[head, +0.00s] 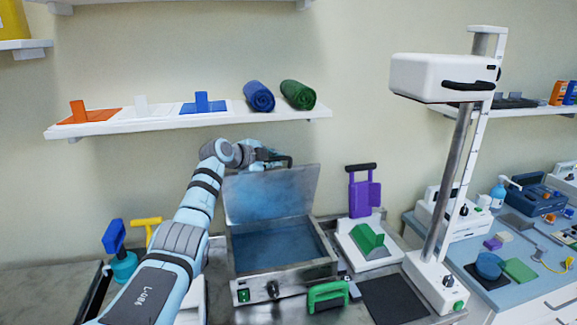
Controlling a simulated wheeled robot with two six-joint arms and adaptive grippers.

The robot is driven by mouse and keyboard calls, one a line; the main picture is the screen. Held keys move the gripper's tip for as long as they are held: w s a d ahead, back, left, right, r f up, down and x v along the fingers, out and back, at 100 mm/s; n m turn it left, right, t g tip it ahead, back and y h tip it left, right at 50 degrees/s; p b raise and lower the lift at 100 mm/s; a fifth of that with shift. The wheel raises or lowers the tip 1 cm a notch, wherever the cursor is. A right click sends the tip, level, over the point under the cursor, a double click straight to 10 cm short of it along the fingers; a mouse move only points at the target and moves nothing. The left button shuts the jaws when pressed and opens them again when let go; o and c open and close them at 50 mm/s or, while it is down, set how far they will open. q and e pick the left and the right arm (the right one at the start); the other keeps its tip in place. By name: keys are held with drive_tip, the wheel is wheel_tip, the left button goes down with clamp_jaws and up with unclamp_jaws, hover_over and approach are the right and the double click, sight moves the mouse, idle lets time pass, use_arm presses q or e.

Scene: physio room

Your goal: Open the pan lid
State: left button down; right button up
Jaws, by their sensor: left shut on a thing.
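The pan (283,268) is a square metal box on the counter with a dark blue inside, a green switch and a dark knob on its front. Its lid (270,193) is hinged at the back and stands raised, close to upright, so the inside of the pan shows. My left arm comes in from the lower left, and my left gripper (280,161) is at the lid's top edge, shut on the lid. The exact contact is small and partly hidden behind the lid. My right gripper is out of view.
A green-handled tool (328,296) lies close at the pan's front right. A purple-handled item (363,192) and a tall white stand (438,280) are to the right. A shelf (190,118) with rolled towels hangs above. A teal bottle (121,266) is at the left.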

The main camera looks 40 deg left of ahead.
use_arm(q)
drive_tip(key=shift+w+a, duration=0.15)
drive_tip(key=shift+a, duration=0.1)
drive_tip(key=c, duration=1.7)
unclamp_jaws()
drive_tip(key=shift+o, duration=0.2)
drive_tip(key=v, duration=1.2)
